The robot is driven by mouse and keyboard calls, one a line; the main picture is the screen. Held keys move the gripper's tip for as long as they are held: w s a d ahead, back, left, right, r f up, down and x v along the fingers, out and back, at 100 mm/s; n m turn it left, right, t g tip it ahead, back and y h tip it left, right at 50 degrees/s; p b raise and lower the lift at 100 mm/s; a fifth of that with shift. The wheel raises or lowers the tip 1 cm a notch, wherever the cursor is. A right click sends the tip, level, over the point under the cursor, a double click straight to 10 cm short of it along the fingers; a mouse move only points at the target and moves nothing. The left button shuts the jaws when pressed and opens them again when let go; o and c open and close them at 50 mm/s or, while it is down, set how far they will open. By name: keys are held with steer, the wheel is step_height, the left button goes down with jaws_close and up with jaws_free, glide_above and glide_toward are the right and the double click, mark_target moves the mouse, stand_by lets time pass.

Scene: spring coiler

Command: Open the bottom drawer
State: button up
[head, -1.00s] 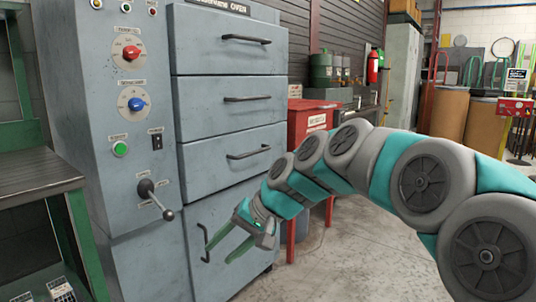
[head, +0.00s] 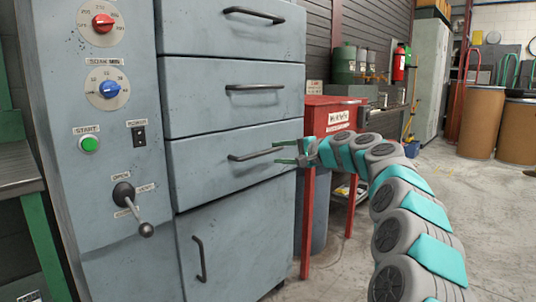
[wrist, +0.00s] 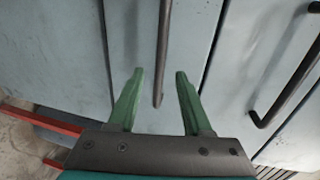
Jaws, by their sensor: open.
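The bottom drawer (head: 215,173) is the lowest of three stacked grey-blue drawers, above a door. It looks closed. Its dark bar handle (head: 252,155) runs across its front. My gripper (head: 287,153) is open at the right end of this handle in the head view. In the wrist view the handle (wrist: 164,40) runs lengthwise between the two green fingers of my gripper (wrist: 159,74), with a gap on each side. Whether the fingers are deep enough around the bar is hard to tell.
The middle drawer (head: 200,105) and its handle (head: 254,87) are above. A door (head: 240,235) with a vertical handle (head: 199,260) is below. A lever (head: 135,210) sticks out at left. A red stand (head: 330,112) is close behind my gripper. Floor is clear at right.

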mark_target(266, 153)
steer(key=shift+x, duration=3.55)
steer(key=shift+s+a, duration=0.1)
jaws_close()
